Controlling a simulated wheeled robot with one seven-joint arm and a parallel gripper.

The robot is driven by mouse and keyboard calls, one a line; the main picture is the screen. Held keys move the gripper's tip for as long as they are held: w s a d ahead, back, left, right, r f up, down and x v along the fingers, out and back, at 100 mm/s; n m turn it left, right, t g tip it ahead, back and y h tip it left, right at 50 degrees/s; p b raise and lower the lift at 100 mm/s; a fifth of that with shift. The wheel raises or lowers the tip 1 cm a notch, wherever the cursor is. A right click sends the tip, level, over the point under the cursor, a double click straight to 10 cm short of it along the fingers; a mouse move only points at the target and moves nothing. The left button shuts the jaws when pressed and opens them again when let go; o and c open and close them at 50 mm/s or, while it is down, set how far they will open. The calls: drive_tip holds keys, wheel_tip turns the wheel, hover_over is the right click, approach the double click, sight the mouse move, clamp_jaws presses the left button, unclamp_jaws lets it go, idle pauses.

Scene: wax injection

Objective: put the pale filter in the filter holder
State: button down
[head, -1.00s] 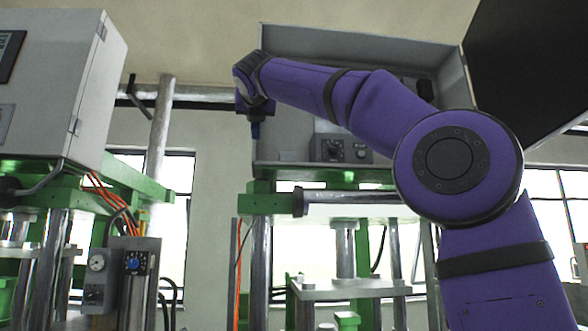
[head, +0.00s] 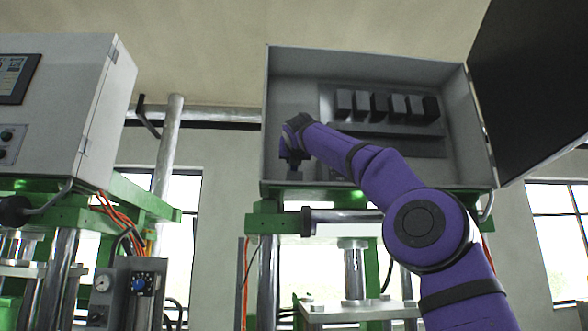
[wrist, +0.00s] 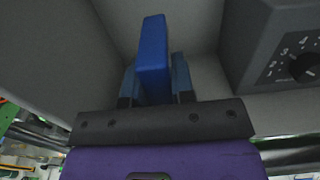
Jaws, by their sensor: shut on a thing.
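My gripper (head: 293,168) is in the lower left part of an open grey cabinet (head: 290,88) in the head view. In the wrist view my gripper (wrist: 156,88) is shut on an upright blue block (wrist: 153,48), held between its two blue-grey fingers. The block looks blue, and I cannot tell whether it is the filter. In the head view it is too small and dark to make out. I see nothing else that I can name as a pale filter, and I cannot make out a filter holder.
A dark dial box (wrist: 285,60) stands close at the right in the wrist view. Several dark blocks (head: 378,105) are mounted in the cabinet. Its dark door (head: 530,85) hangs open at the right. A pale control box (head: 60,110) stands at the left above a green press frame (head: 150,200).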

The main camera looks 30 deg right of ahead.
sight(294, 167)
drive_tip(key=shift+d+f, duration=0.15)
drive_tip(key=shift+f, duration=1.6)
drive_tip(key=shift+f, duration=0.1)
drive_tip(key=c, duration=1)
unclamp_jaws()
drive_tip(key=shift+s+a, duration=0.2)
drive_tip(key=shift+s, duration=0.2)
drive_tip(key=shift+v, duration=5.55)
